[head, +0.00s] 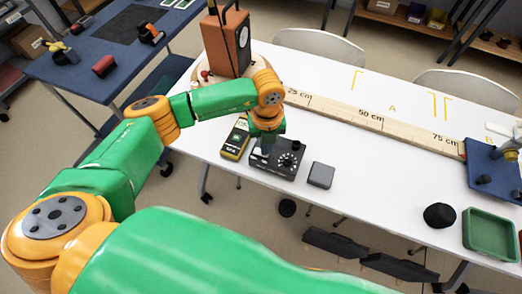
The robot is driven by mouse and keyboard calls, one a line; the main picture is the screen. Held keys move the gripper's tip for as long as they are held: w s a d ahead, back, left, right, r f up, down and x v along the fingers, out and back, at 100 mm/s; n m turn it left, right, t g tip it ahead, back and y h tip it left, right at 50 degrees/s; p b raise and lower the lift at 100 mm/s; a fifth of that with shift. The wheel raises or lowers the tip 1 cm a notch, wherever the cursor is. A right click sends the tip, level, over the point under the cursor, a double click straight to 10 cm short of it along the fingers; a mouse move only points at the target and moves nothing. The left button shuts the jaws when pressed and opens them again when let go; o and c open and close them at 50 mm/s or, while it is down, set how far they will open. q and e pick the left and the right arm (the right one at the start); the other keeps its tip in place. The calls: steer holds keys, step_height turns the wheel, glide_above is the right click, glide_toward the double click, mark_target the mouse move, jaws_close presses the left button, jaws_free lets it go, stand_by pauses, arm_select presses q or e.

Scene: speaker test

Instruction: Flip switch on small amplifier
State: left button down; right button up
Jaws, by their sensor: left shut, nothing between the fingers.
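The small amplifier (283,170) is a black box with a dial and markings on its top face, near the front edge of the white table. My left gripper (267,146) points down over its back left part, shut and empty. The fingertips are small and dark against the box, so I cannot tell whether they touch it. The switch cannot be made out; the gripper covers part of the top. My right gripper is not in view.
A yellow-and-black meter (235,139) stands close left of the amplifier, a grey block (320,175) close right. Behind are a wooden speaker (227,42) and a long marked ruler (370,115). A green tray (490,235) and black round object (439,215) lie right. The table's middle right is clear.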

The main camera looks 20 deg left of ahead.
arm_select(q)
steer(key=shift+f, duration=0.25)
steer(key=shift+s, duration=0.1)
step_height(320, 180, up, 7)
steer(key=p, duration=0.5)
steer(key=shift+r, duration=0.1)
